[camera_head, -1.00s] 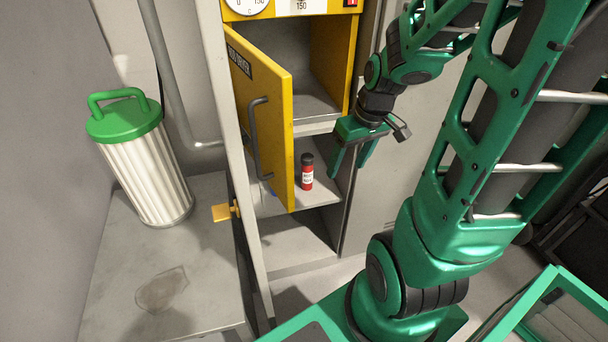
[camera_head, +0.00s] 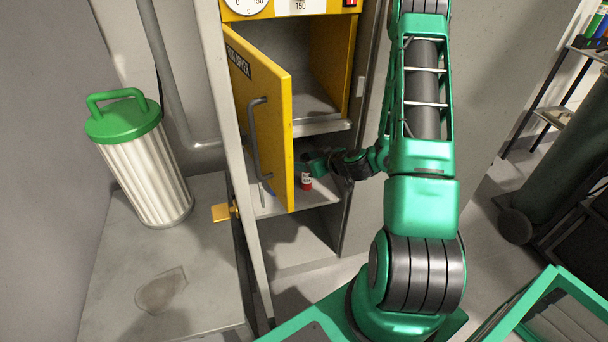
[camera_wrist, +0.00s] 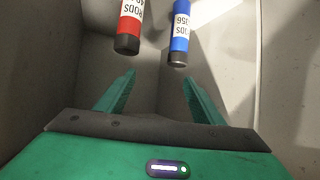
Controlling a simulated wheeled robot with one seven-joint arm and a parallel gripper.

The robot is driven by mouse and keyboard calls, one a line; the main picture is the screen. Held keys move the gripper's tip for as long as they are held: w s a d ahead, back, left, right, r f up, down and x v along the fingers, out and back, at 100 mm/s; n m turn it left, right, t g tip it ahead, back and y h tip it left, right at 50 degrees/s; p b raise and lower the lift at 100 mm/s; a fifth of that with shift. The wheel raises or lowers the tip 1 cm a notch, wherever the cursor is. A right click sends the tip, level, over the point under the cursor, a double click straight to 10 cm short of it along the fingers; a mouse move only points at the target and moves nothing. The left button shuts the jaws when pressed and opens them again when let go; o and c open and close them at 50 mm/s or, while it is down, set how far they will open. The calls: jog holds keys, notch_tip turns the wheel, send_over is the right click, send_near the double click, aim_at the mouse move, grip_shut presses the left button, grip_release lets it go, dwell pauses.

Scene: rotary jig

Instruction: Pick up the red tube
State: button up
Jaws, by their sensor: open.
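The red tube (camera_head: 306,183) has a white label and stands on the shelf below the yellow cabinet's chamber. In the head view my gripper (camera_head: 313,161) is over it and hides its upper part. In the wrist view the red tube (camera_wrist: 130,28) lies beyond the left fingertip, its dark cap end nearest. A blue tube (camera_wrist: 180,32) with a white label is to its right, beyond the right fingertip. My gripper (camera_wrist: 160,78) is open, with nothing between its fingers. Neither tube appears to be touched.
The yellow door (camera_head: 268,128) stands open just left of the gripper and hides part of the shelf (camera_head: 268,204). A ribbed canister with a green lid (camera_head: 125,118) stands on the grey bench (camera_head: 110,270) at left. A lower compartment (camera_head: 295,240) looks empty.

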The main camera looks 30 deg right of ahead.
aim_at(306, 159)
jog(key=d+f+m+h, duration=0.2)
jog(key=d+f, duration=0.2)
jog(key=d, duration=0.1)
jog(key=shift+t+h, duration=0.3)
jog(key=shift+x, duration=5.1)
jog(key=shift+d+f, duration=0.1)
jog(key=shift+d, duration=0.1)
grip_shut()
